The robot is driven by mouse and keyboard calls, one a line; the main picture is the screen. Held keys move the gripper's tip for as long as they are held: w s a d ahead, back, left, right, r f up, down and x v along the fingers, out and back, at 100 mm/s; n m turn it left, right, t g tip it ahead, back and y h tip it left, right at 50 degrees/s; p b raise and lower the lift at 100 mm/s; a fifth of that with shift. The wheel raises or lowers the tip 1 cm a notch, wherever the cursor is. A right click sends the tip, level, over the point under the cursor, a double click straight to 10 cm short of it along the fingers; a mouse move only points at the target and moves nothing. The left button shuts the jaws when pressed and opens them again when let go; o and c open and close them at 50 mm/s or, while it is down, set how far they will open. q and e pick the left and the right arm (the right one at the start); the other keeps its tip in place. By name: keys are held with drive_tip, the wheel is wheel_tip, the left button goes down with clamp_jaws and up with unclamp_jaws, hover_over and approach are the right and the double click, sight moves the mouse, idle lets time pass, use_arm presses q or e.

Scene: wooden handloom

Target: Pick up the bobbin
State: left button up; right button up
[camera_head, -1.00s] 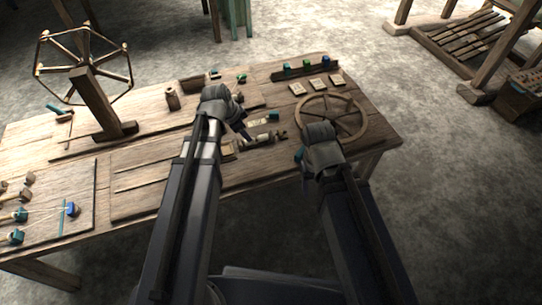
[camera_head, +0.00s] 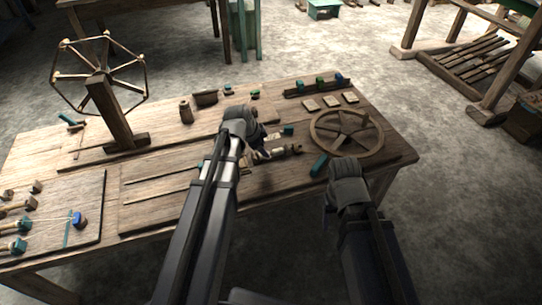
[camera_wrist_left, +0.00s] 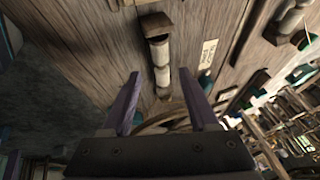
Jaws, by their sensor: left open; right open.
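A pale, roughly cylindrical piece with dark ends, which looks like the bobbin (camera_head: 287,150), lies on the wooden table right of my left gripper (camera_head: 262,154). In the left wrist view the bobbin (camera_wrist_left: 161,52) lies lengthwise, in line with the gap between my left gripper's open fingers (camera_wrist_left: 160,88). The fingers hold nothing, and their exact distance from it is unclear. My right gripper (camera_head: 345,185) is at the table's front edge, below the spoked wheel. Its fingers are mostly hidden behind its wrist.
A spoked wooden wheel (camera_head: 375,140) lies right of the bobbin. A teal piece (camera_head: 318,165) is beside my right gripper. A six-armed winder (camera_head: 108,105) stands at the left. A rack with coloured spools (camera_head: 318,86) is at the back.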

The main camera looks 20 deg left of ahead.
sight(269, 152)
use_arm(q)
drive_tip(key=shift+b+x, duration=2.3)
drive_tip(key=shift+x, duration=0.3)
drive_tip(key=shift+r, duration=0.1)
clamp_jaws()
